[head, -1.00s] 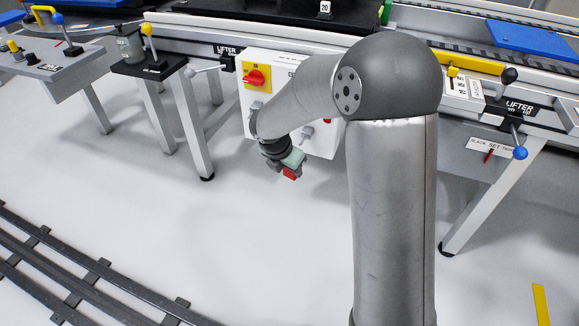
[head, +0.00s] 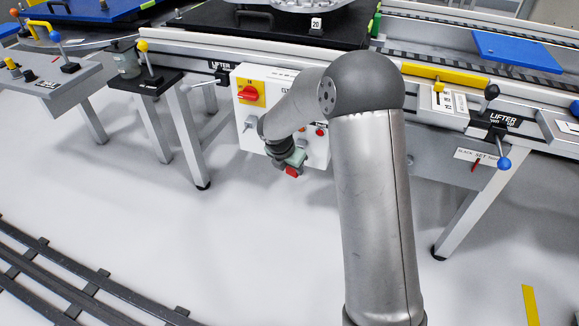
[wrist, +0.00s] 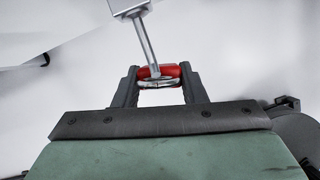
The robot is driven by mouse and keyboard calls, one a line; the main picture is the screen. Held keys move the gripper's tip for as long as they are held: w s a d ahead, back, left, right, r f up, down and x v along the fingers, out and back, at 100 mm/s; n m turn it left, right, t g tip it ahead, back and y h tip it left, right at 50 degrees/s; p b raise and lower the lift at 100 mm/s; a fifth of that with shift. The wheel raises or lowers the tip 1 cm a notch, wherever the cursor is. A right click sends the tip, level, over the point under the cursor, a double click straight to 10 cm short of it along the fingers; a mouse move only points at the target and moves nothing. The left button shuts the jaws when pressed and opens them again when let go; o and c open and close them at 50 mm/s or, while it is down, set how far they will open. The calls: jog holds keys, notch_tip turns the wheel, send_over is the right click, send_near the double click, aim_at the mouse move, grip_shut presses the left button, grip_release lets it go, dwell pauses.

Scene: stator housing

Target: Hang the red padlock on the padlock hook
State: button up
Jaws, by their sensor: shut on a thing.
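My gripper (head: 289,167) is in front of the lower part of a white control box. It is shut on the red padlock (head: 291,172), whose red body shows just below the fingers. In the wrist view, my gripper (wrist: 158,82) has the padlock's red body (wrist: 160,71) and silver shackle (wrist: 160,83) between its two dark fingers. A grey rod with a square block, apparently the padlock hook (wrist: 143,42), reaches down to the padlock and overlaps it. I cannot tell whether the rod passes through the shackle.
The white control box (head: 240,135) carries a red rotary switch (head: 249,93) on a yellow plate and a grey fitting (head: 249,122). Table legs (head: 187,135) stand to its left. A lever with a blue knob (head: 504,163) is to the right.

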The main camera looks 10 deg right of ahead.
jog(key=shift+w+d+f+p, duration=0.2)
jog(key=shift+w+d+p, duration=0.3)
jog(key=shift+w, duration=0.25)
jog(key=shift+w+d+f+p, duration=0.2)
jog(key=shift+w+d+p, duration=0.3)
jog(key=shift+w, duration=0.25)
jog(key=o, duration=1.1)
jog(key=shift+a+r, duration=0.1)
jog(key=shift+r, duration=0.05)
jog(key=shift+p+v, duration=1.85)
jog(key=shift+v, duration=0.25)
